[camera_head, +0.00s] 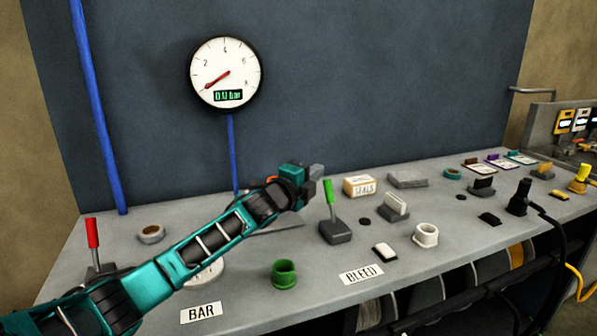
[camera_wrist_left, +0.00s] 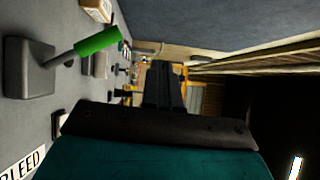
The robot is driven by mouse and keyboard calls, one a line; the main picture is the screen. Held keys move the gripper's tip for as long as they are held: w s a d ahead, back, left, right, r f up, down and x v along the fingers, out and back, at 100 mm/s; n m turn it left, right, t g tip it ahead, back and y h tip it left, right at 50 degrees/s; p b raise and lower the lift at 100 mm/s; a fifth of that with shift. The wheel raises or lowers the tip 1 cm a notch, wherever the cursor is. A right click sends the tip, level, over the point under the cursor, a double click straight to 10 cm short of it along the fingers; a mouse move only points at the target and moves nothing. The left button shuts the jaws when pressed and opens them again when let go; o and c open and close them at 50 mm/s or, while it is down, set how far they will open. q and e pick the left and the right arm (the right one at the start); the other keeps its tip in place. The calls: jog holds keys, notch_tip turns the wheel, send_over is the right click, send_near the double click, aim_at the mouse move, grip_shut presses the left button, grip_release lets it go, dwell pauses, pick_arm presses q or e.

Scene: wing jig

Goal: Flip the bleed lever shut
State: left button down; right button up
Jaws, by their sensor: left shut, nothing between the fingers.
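The bleed lever has a green handle (camera_head: 328,192) on a grey base (camera_head: 335,232), standing nearly upright with a slight lean to the left in the head view. The BLEED label (camera_head: 361,274) lies on the bench in front of it. My left gripper (camera_head: 317,173) is shut and empty, just left of and above the handle's top in the head view. In the left wrist view the shut fingers (camera_wrist_left: 163,85) show apart from the green handle (camera_wrist_left: 98,41), with no clear contact. The right gripper is not in view.
A gauge (camera_head: 226,73) on the back panel reads 0.0 bar. A red-handled lever (camera_head: 92,233) stands at the left. My left arm crosses above the bench's left half.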

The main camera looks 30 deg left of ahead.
pick_arm(q)
jog(key=s+a+r, duration=0.1)
jog(key=s+r, duration=0.1)
jog(key=s, duration=0.4)
jog(key=shift+r, duration=0.3)
jog(key=shift+w+a, duration=0.1)
